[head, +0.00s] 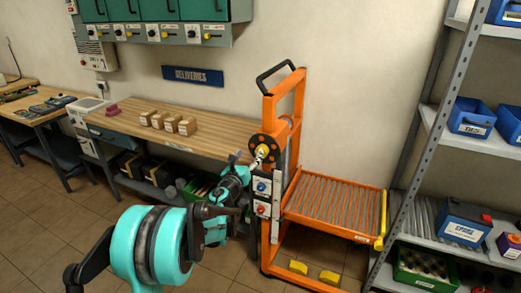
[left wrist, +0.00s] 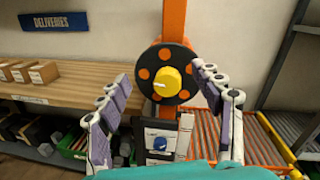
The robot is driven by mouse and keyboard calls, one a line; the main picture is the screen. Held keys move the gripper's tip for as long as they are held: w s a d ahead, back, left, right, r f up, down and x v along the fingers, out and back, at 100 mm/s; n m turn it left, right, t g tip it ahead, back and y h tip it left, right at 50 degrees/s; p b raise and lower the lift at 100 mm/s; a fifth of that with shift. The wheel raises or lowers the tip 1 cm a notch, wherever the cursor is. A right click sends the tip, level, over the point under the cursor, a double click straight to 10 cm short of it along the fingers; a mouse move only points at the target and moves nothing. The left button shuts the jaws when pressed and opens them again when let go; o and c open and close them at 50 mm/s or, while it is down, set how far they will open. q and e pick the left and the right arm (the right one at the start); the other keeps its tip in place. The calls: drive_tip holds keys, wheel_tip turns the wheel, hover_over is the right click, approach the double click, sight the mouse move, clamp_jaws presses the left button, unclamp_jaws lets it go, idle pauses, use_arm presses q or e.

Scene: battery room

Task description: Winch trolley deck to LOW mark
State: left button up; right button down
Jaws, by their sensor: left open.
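The orange trolley (head: 298,75) stands against the wall, with a roller deck (head: 335,208) low at its right side. On its upright is the black winch wheel (head: 257,143) with orange dots, which also shows in the left wrist view (left wrist: 145,88). A yellow knob (left wrist: 172,83) with a white pointer line sits at its centre. My left gripper (left wrist: 161,77) is open; its fingers show on either side of the wheel, and nothing is between them that I can see it gripping. A pale strip (left wrist: 184,137) is below the wheel; no LOW mark is readable. My right gripper is not in view.
Below the wheel is a panel with a blue knob (head: 262,187) and a red knob (head: 262,210). A wooden bench (head: 210,141) with small boxes runs left. A metal shelf rack (head: 432,128) stands close on the right. Yellow chocks (head: 329,278) lie on the floor.

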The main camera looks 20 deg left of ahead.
use_arm(q)
drive_tip(key=w+f+m, duration=0.1)
drive_tip(key=w+m, duration=0.1)
drive_tip(key=w, duration=0.1)
drive_tip(key=w+f+m+h+b, duration=0.1)
drive_tip(key=w+f, duration=0.1)
drive_tip(key=w, duration=0.1)
drive_tip(key=w+d+f+m+h, duration=0.1)
drive_tip(key=w+f+m, duration=0.1)
drive_tip(key=w, duration=0.2)
drive_tip(key=shift+m, duration=0.3)
drive_tip(key=shift+c, duration=0.4)
drive_tip(key=c, duration=1.1)
